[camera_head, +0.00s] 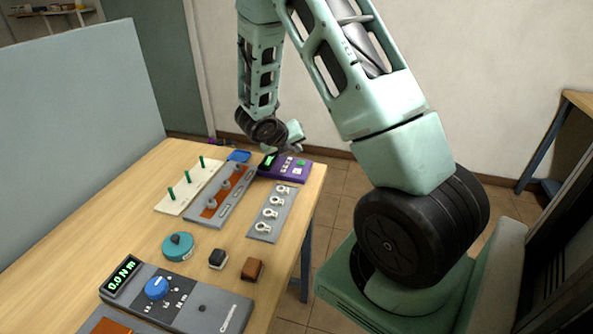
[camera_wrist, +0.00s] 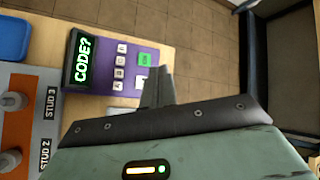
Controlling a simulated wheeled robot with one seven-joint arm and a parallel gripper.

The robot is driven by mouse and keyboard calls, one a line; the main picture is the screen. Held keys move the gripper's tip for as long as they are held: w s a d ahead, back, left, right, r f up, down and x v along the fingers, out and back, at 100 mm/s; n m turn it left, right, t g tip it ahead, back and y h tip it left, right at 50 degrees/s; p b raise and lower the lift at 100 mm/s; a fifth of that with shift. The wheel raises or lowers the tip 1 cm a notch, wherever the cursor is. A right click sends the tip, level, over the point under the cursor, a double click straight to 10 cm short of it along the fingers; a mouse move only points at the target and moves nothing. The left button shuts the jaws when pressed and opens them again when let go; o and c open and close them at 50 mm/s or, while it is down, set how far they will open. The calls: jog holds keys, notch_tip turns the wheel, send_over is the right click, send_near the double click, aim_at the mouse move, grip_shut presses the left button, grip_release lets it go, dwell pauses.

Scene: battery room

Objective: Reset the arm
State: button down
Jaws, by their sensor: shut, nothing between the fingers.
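My arm (camera_head: 262,75) reaches from the right over the far end of the wooden table. My gripper (camera_wrist: 158,80) is shut and empty in the wrist view, its fingertips over the right edge of a purple keypad box (camera_wrist: 105,85). I cannot tell whether they touch it. The box also shows in the head view (camera_head: 297,172) at the table's far right corner. Its green display (camera_wrist: 84,60) reads "CODE?", and it has several white keys and a green one. In the head view the fingertips are too small to make out.
A grey stud plate (camera_head: 223,193), a peg board (camera_head: 190,186) with green pegs and a plate of rings (camera_head: 272,211) lie near the keypad. A torque meter (camera_head: 180,301) reading "0.0 Nm" is in front.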

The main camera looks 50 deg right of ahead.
dwell(0.3)
jog(key=s+a+r+m+y, duration=0.1)
jog(key=a+r+m, duration=0.15)
jog(key=a, duration=0.45)
jog(key=a+r+m+y, duration=0.1)
jog(key=a+r+m, duration=0.15)
jog(key=a, duration=0.35)
jog(key=s+a+r+m+y, duration=0.3)
jog(key=s+a+m, duration=0.4)
jog(key=s+a, duration=0.4)
jog(key=s+a+r+m+y, duration=0.4)
jog(key=s+a+m, duration=0.4)
jog(key=a, duration=1.1)
jog(key=s, duration=0.2)
jog(key=shift+s+g+y, duration=0.3)
jog(key=shift+s+y, duration=0.05)
jog(key=shift+y, duration=0.05)
